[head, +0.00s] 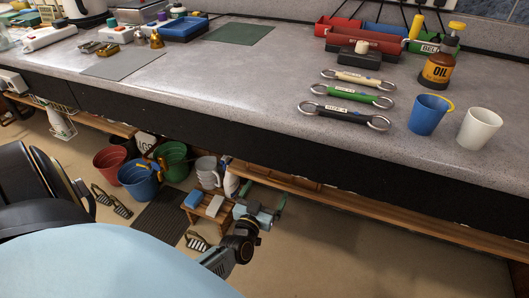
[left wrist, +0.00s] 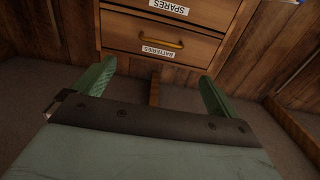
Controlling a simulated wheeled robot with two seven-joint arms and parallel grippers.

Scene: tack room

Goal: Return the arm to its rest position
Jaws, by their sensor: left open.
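My left gripper (head: 263,197) is low in front of the bench, below the level of the worktop, in the head view. Its two green fingers are spread apart with nothing between them. In the left wrist view the open gripper (left wrist: 157,70) points toward a wooden drawer unit with a drawer labelled BATTERIES (left wrist: 160,40) and one labelled SPARES above it. The fingers look clear of the drawer front. My right gripper is not in view.
The grey worktop (head: 230,90) holds bits (head: 345,111), an oil bottle (head: 438,70), a blue cup (head: 428,114) and a white cup (head: 478,129). Buckets (head: 138,181) and a small wooden stool (head: 207,212) stand on the floor near my left gripper. Floor at right is clear.

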